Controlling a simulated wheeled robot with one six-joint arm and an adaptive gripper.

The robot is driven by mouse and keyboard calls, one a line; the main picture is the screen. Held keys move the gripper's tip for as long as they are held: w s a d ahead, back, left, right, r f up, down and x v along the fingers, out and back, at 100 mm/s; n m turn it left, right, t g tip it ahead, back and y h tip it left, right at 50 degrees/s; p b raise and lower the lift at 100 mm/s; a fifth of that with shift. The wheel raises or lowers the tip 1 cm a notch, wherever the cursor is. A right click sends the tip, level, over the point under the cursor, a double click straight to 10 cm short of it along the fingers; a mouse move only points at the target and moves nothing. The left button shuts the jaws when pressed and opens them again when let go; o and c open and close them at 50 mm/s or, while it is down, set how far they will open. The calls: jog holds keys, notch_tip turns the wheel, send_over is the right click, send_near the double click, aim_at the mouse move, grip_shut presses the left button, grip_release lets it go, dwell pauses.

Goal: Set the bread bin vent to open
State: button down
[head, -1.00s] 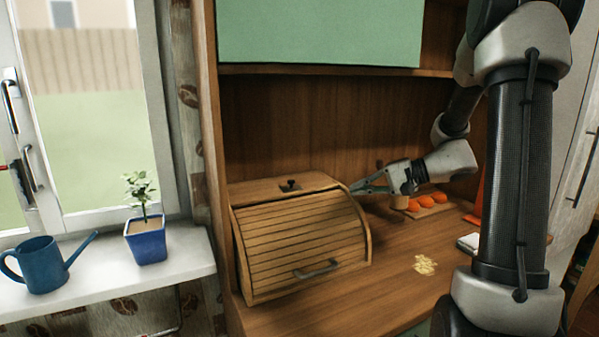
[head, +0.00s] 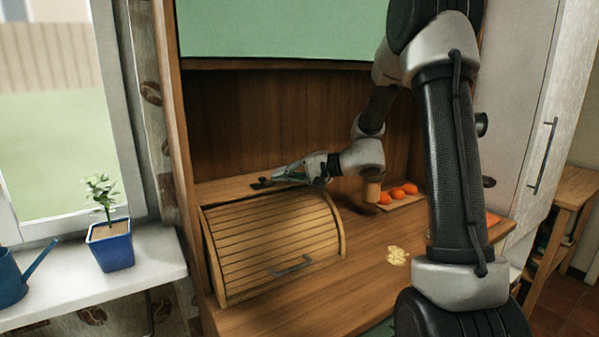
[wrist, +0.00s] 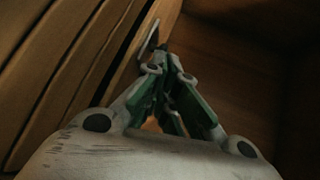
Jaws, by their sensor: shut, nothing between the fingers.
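The wooden bread bin (head: 270,245) stands on the counter with its slatted roll front down. Its vent, a small dark plate with a knob (head: 261,183), sits on the bin's flat top. My gripper (head: 277,177) reaches in from the right, low over the top, with its fingertips just right of the knob. I cannot tell whether they touch it. In the wrist view my gripper's fingers (wrist: 164,52) are together with nothing between them. A dark grey piece (wrist: 148,40), perhaps part of the vent, shows beside the tips. The vent's setting is too small to read.
A wooden cup (head: 371,189) and a board with oranges (head: 398,193) stand right of the bin. A yellow pile (head: 398,256) lies on the counter. The hutch's back wall is close behind the bin. A blue plant pot (head: 111,247) stands on the sill at left.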

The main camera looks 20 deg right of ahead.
aim_at(263, 187)
jog(key=shift+x, duration=0.9)
jog(key=shift+a, duration=0.1)
jog(key=a, duration=0.2)
jog(key=s+a, duration=0.1)
jog(key=a, duration=0.1)
jog(key=shift+w, duration=0.1)
